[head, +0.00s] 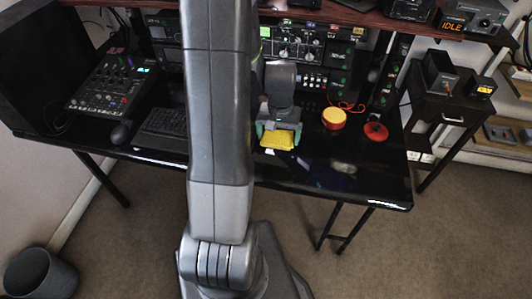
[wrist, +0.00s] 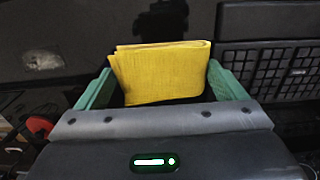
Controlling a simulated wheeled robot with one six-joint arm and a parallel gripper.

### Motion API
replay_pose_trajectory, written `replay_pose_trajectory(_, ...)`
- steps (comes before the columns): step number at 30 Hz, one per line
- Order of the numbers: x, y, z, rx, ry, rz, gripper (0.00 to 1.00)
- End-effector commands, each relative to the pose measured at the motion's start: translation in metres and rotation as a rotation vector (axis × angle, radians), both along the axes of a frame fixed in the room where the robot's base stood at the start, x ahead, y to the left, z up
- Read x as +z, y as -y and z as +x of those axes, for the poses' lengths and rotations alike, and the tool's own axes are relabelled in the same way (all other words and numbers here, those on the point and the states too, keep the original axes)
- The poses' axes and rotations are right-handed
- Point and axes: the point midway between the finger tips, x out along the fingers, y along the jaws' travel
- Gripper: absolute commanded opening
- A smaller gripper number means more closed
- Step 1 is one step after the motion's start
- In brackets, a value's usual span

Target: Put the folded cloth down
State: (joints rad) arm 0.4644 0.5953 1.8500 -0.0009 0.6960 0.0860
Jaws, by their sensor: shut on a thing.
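The folded cloth is yellow. In the head view the folded cloth (head: 277,140) is at my gripper's tips, over the front part of the black desk (head: 340,178). In the wrist view the folded cloth (wrist: 160,72) spans between the two green fingers. My gripper (head: 278,128) points down and is shut on the cloth; its fingers also show in the wrist view (wrist: 158,88). I cannot tell whether the cloth touches the desk top.
A red and yellow round thing (head: 333,119) and a red round thing (head: 376,131) stand right of the cloth. A keyboard (head: 165,122) and a mixer (head: 112,82) are to the left. A rack of tuner panels (head: 310,42) stands behind. The desk's front right is mostly clear.

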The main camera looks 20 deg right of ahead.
Motion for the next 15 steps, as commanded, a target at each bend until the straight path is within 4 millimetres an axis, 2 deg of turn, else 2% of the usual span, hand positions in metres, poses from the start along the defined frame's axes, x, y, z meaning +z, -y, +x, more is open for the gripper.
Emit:
replay_pose_trajectory(1, -0.01, 0.0, -0.001, 0.0, -0.006, 0.002, 0.66)
replay_pose_trajectory(6, -0.035, 0.0, -0.001, 0.0, -0.004, 0.003, 0.66)
replay_pose_trajectory(11, -0.045, 0.0, 0.0, 0.0, -0.003, 0.002, 0.66)
replay_pose_trajectory(15, -0.062, -0.001, -0.001, 0.0, -0.004, 0.003, 0.66)
